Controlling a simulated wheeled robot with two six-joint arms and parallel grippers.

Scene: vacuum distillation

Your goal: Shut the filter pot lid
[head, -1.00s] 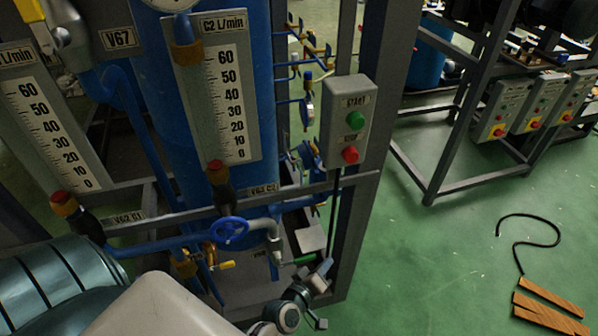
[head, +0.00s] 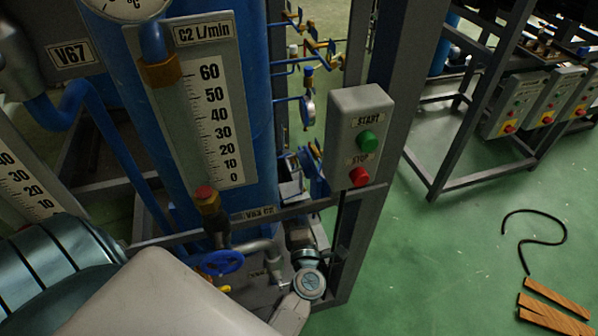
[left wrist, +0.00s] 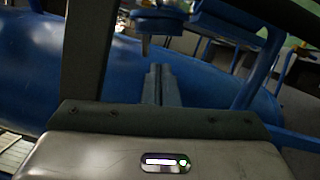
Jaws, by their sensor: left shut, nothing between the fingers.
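My left gripper (head: 290,172) reaches in past the frame's lower crossbar, small and partly dark in the head view. In the left wrist view its two fingers (left wrist: 161,84) are together with nothing between them, in front of a blue vessel (left wrist: 60,75) and blue pipes. I cannot make out the filter pot or its lid for certain in either view. My left arm covers part of the lower rig, so what lies behind it is hidden. My right gripper is not in view.
A START/STOP button box (head: 358,140) hangs on the grey post just right of my left gripper. A C2 flow gauge (head: 207,115) and a blue valve wheel (head: 219,262) stand to its left. Open green floor with wooden slats (head: 550,305) lies at the right.

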